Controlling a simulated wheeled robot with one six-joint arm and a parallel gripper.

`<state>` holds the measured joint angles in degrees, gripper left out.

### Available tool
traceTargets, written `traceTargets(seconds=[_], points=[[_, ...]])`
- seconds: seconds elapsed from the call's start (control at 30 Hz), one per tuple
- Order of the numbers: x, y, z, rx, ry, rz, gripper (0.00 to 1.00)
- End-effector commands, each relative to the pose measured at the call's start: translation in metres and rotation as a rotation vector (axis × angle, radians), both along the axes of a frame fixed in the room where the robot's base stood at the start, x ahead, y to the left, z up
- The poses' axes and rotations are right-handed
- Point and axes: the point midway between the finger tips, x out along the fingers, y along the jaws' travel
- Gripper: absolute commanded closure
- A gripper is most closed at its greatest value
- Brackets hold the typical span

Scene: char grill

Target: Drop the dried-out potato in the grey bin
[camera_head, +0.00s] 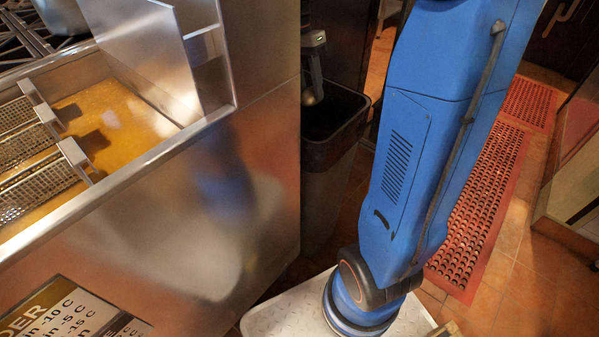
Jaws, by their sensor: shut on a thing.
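The grey bin (326,185) stands on the floor against the right end of the steel fryer cabinet. Its dark opening faces up, and its inside is too dark to see. My gripper (312,86) points down over the bin's opening, near its back left side. It is shut on a small brownish potato (310,98), which shows just below the fingers. The potato is mostly hidden by the gripper and small in the picture. I cannot tell exactly how high it is above the rim.
The fryer (130,170) with orange oil and wire baskets (25,150) is on the left, its steel side close to the bin. Red perforated mats (480,205) lie on the tiled floor at right. A sign (75,315) is at lower left. My blue arm hides part of the floor.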

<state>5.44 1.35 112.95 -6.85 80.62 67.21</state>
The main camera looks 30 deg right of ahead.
Motion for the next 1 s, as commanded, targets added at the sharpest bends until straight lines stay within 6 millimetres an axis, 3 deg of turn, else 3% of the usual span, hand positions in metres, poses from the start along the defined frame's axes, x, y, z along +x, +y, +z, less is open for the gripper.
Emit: traceTargets(seconds=[0.17,0.2,0.27,0.67,1.0], points=[[0.0,0.0,0.0,0.0,0.0,0.0,0.87],[0.0,0.0,0.0,0.0,0.0,0.0,0.52],[0.0,0.0,0.0,0.0,0.0,0.0,0.39],[0.002,0.001,0.006,0.0,-0.001,0.0,0.39],[0.018,0.006,0.061,0.0,-0.003,0.0,0.39]])
